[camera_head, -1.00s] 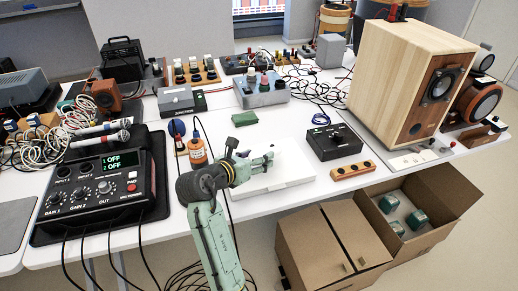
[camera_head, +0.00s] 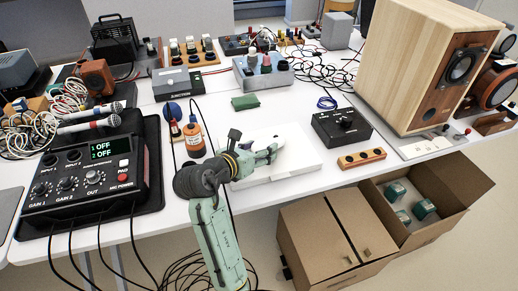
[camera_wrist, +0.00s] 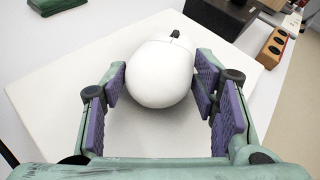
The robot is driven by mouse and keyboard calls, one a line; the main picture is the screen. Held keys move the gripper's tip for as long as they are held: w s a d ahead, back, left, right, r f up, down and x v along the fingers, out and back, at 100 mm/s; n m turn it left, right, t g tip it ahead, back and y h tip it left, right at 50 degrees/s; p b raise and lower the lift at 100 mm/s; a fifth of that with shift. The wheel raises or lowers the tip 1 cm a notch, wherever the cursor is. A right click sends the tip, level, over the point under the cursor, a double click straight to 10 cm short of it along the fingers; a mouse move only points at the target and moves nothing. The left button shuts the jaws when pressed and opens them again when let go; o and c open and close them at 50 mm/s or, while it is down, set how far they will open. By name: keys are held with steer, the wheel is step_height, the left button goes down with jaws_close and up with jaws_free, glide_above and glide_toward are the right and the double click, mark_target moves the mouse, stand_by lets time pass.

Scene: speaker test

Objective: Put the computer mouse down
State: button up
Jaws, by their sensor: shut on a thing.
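The white computer mouse (camera_wrist: 160,72) shows large in the wrist view, with a dark scroll wheel at its far end. My gripper (camera_wrist: 160,95) has its purple pads on both sides of the mouse and is shut on it. Under it is a flat white board or box (camera_wrist: 60,100). I cannot tell whether the mouse touches this surface. In the head view my gripper (camera_head: 268,153) is low over the white board (camera_head: 300,165), and the mouse is mostly hidden there.
A mixer (camera_head: 85,185) is at left.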

steer(key=o, duration=1.2)
steer(key=shift+f, duration=0.1)
steer(key=shift+a, duration=0.1)
steer(key=v, duration=1.2)
